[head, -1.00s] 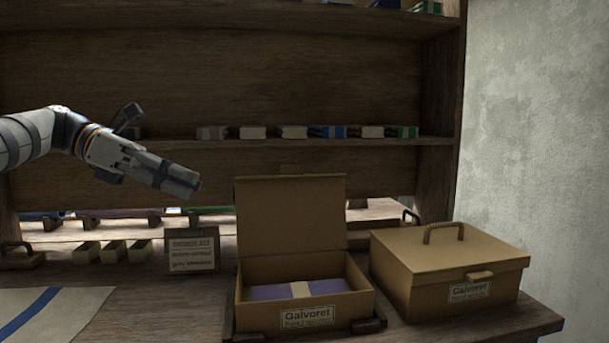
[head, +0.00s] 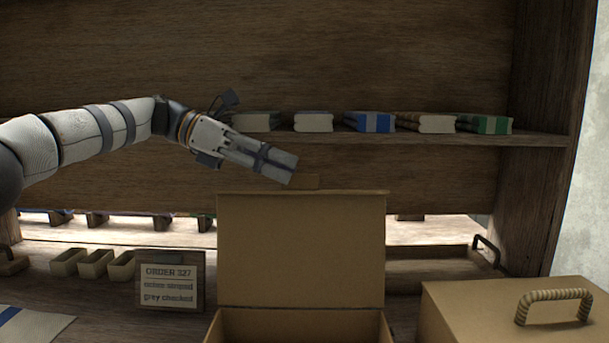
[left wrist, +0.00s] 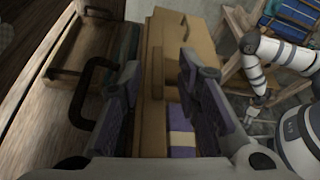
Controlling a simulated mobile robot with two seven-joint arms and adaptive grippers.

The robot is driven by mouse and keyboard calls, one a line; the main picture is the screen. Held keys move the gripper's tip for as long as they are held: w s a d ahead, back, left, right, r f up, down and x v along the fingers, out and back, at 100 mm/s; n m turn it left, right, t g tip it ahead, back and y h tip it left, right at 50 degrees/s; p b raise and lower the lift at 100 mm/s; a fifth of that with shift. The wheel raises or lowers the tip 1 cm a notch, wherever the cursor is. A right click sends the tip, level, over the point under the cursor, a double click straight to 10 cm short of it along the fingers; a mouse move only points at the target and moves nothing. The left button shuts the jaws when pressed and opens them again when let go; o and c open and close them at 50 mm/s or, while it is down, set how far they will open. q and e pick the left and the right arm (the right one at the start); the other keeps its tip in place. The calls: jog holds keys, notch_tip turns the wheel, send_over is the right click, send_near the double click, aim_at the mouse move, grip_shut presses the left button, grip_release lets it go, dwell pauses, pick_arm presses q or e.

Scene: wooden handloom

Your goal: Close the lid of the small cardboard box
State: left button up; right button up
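The small cardboard box (head: 300,326) stands open on the wooden bench, its lid (head: 300,250) upright at the back with a small tab on the top edge. The left wrist view shows purple cloth with a pale band (left wrist: 182,142) inside it. My left gripper (head: 290,170) is just above the lid's top edge, by the tab; I cannot tell whether it touches. In the left wrist view its fingers (left wrist: 160,70) are apart with the lid's edge showing between them. My right gripper (left wrist: 258,104) shows small in the left wrist view; its fingers are unclear.
A closed cardboard box with a rope-like handle (head: 553,298) stands to the right. An order sign (head: 170,284) and small trays (head: 94,263) are to the left. A wooden tray (head: 440,272) lies behind. A shelf (head: 400,136) with folded cloths runs above.

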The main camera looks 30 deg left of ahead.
aim_at(303, 175)
pick_arm(q)
jog(key=x, duration=0.4)
jog(key=shift+w+d, duration=0.1)
jog(key=shift+w, duration=0.05)
grip_shut()
